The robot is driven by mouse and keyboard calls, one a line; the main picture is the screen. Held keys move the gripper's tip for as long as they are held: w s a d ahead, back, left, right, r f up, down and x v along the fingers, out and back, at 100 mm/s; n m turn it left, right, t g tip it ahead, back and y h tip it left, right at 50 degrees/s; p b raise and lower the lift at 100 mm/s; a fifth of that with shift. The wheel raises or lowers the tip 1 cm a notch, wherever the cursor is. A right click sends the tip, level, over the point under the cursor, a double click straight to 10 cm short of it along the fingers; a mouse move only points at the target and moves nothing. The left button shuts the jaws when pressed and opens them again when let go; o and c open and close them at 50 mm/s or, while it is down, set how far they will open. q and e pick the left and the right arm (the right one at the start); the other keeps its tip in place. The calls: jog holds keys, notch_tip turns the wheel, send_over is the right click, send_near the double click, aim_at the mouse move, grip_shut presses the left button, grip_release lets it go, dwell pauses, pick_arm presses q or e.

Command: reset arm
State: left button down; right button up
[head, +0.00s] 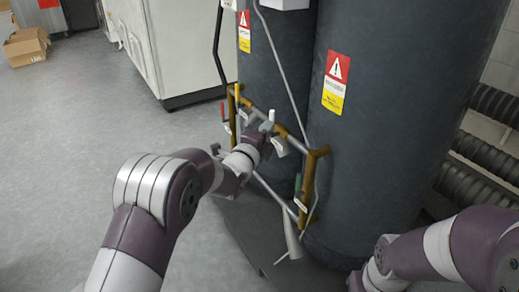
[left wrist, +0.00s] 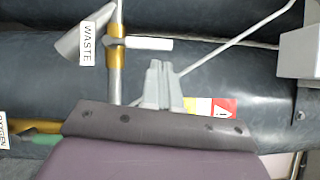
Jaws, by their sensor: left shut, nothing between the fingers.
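My left gripper (head: 268,127) is in front of the brass and grey pipe frame on the dark tanks, close to a white-handled valve (head: 281,147). In the left wrist view its two grey fingers (left wrist: 163,82) are together with nothing between them. Whether the fingers touch the pipework I cannot tell. My right arm comes in at the lower right of the head view; its fingers do not show.
Two large dark tanks (head: 380,130) with warning labels (head: 336,83) stand close ahead. A green handle (head: 298,184) and a red handle (head: 222,112) are on the pipe frame. Ribbed black hoses (head: 480,150) run at right. Open grey floor (head: 70,130) lies at left, with cardboard boxes (head: 25,48) beyond.

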pick_arm(q)
jog(key=p+v, duration=0.2)
jog(key=v, duration=0.7)
jog(key=s+a+f+n+g+y, duration=0.2)
jog(key=s+f+n+g, duration=0.15)
jog(key=f+n, duration=0.2)
jog(key=s+a+f+n+g+y, duration=0.25)
jog(key=f+n+g, duration=0.2)
jog(key=f, duration=0.25)
jog(key=s+a+n+g+y+p, duration=0.1)
jog(key=s+a+n+g, duration=0.2)
jog(key=s, duration=0.4)
jog(key=s+a+n+g+p, duration=0.1)
jog(key=s+n+g, duration=0.2)
jog(key=s+n, duration=0.35)
jog(key=s+a+n+g+y, duration=0.1)
jog(key=s+a+n+g, duration=0.15)
jog(key=s, duration=0.65)
notch_tip(320, 180, up, 40)
jog(key=p, duration=3.9)
jog(key=shift+r+n, duration=0.2)
jog(key=shift+n, duration=0.2)
jog(key=shift+a+t, duration=0.1)
jog(key=shift+t, duration=0.15)
